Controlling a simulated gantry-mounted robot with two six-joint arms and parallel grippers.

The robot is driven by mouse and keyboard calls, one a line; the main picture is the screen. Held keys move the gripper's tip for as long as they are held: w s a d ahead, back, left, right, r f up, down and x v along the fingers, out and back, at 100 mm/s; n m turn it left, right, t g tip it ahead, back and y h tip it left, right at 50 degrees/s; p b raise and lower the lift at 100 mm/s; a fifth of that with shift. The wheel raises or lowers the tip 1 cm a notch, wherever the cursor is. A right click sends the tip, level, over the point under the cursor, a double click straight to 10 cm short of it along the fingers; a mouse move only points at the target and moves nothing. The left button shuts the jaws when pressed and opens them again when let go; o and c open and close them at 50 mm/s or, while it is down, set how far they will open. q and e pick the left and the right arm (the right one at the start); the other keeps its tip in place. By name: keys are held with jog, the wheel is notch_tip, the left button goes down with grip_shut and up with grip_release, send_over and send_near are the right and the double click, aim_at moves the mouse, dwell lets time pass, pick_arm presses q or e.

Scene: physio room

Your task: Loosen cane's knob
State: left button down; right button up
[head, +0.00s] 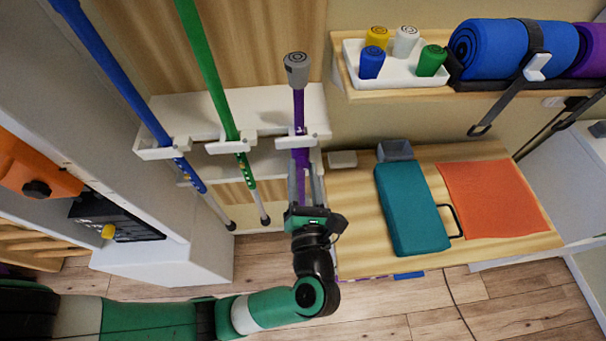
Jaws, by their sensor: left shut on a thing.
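A purple cane (299,108) with a grey top (296,65) stands in the right slot of the white wall rack (240,112). My left gripper (303,176) is below this slot, its two fingers on either side of the purple cane's lower shaft, shut on it. A separate side knob on the cane cannot be made out; the gripper may hide it. A green cane (205,65) and a blue cane (105,65) stand tilted in the other slots. My right gripper is not in view.
A wooden bench (350,235) to the right holds a teal case (411,208), an orange cloth (490,198) and a grey box (394,150). A shelf above bears a white tray (397,83) with several coloured cylinders and a blue rolled mat (500,48).

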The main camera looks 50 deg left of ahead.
pick_arm(q)
jog(key=shift+n, duration=0.3)
jog(key=shift+c, duration=2.1)
grip_release()
jog(key=v, duration=1.1)
jog(key=shift+s+d+p, duration=0.2)
jog(key=shift+p, duration=0.25)
